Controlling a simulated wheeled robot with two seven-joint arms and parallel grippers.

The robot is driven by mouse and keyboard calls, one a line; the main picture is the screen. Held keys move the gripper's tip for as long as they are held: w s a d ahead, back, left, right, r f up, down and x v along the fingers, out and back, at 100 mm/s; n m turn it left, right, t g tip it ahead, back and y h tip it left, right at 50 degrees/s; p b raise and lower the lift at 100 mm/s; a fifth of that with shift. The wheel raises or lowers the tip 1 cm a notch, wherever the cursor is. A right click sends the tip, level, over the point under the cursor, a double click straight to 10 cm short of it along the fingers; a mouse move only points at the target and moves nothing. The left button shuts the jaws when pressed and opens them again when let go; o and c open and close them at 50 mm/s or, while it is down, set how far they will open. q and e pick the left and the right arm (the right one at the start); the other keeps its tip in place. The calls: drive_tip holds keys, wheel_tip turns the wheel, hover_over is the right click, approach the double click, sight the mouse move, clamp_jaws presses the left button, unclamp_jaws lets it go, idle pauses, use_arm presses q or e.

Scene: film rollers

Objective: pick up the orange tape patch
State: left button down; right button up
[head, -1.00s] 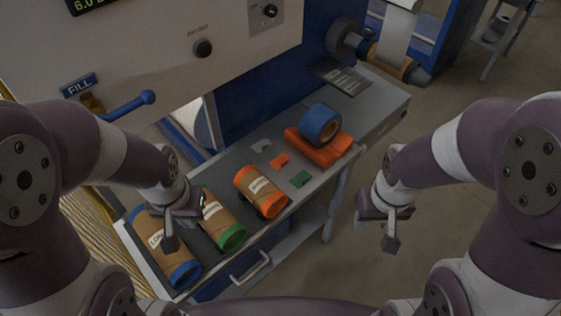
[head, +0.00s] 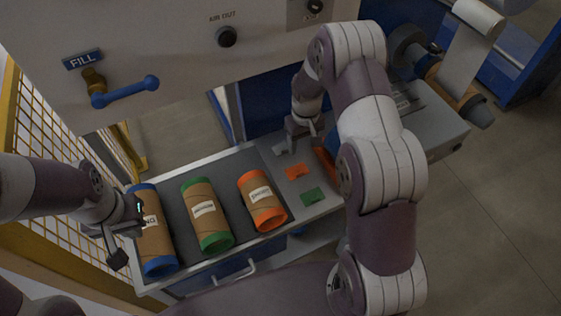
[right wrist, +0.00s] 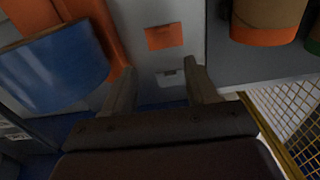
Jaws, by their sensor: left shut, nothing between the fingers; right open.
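The orange tape patch (head: 297,172) lies flat on the grey bench top, between a grey patch (head: 281,149) and a green patch (head: 313,196). In the right wrist view the orange patch (right wrist: 163,36) lies beyond the fingertips, apart from them. My right gripper (head: 300,138) is open and empty above the bench near the grey patch, on the machine side of the orange patch. It also shows in the right wrist view (right wrist: 161,76). My left gripper (head: 119,246) is shut and empty beside the blue-ended roll (head: 155,235), at the left.
A green-ended roll (head: 206,216) and an orange-ended roll (head: 262,203) lie on the dark mat. A blue tape roll (right wrist: 55,65) with orange material (right wrist: 110,35) is close beside my right gripper. The machine panel (head: 180,40) stands behind the bench.

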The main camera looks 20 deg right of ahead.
drive_tip(key=p, duration=0.1)
hover_over(300, 172)
wheel_tip(300, 172, down, 5)
drive_tip(key=shift+a+r, duration=0.15)
wheel_tip(300, 172, down, 6)
drive_tip(key=p, duration=0.2)
drive_tip(key=shift+f+p, duration=0.25)
drive_tip(key=shift+p, duration=0.1)
drive_tip(key=shift+f, duration=0.35)
use_arm(q)
drive_tip(key=r, duration=0.3)
drive_tip(key=shift+s+a+r, duration=0.2)
drive_tip(key=shift+a+r, duration=0.1)
drive_tip(key=shift+r, duration=0.1)
use_arm(e)
drive_tip(key=shift+f, duration=0.1)
drive_tip(key=c, duration=0.9)
